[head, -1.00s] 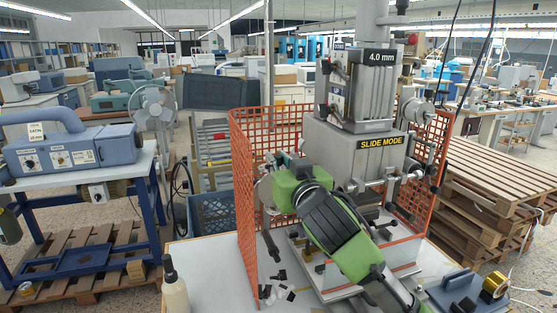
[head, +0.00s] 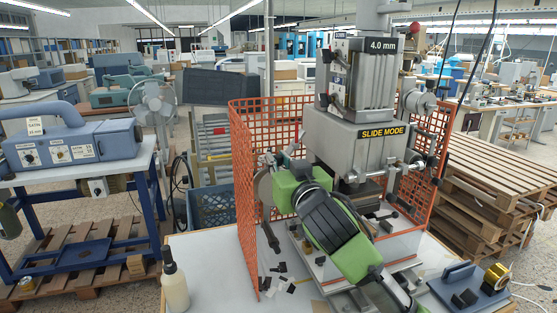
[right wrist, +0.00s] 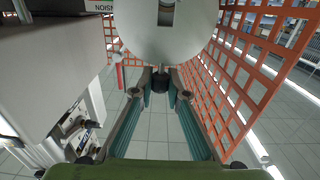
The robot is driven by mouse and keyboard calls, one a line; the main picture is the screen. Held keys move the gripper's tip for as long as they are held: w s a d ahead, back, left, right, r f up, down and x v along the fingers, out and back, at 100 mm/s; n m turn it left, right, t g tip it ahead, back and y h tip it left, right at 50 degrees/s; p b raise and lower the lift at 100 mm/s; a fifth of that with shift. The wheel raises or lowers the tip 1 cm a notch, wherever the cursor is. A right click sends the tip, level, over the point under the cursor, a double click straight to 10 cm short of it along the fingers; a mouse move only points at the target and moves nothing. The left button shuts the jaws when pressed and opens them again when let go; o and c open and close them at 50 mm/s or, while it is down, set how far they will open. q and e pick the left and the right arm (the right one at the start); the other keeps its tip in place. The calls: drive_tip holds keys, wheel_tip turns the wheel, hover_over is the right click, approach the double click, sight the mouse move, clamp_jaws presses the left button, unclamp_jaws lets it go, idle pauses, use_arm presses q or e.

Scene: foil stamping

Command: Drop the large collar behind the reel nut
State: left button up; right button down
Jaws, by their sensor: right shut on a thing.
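My right gripper (right wrist: 158,84) has its fingers closed on a small black part (right wrist: 160,80) in the right wrist view. The part sits at the lower edge of a large pale disc (right wrist: 165,28). I cannot tell whether it is the large collar or the reel nut, or whether it touches the disc. In the head view my green right arm reaches to the left side of the stamping press (head: 358,139), beside a grey disc (head: 263,188). The arm hides the fingertips there. My left gripper is in neither view.
An orange mesh guard (head: 244,190) stands close around the press, and also beside the gripper in the wrist view (right wrist: 240,80). A gold foil roll (head: 497,277) is at right.

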drive_tip(key=shift+f+b, duration=0.55)
drive_tip(key=shift+f, duration=0.4)
drive_tip(key=c, duration=1.9)
unclamp_jaws()
drive_tip(key=shift+s, duration=0.1)
drive_tip(key=v, duration=1.2)
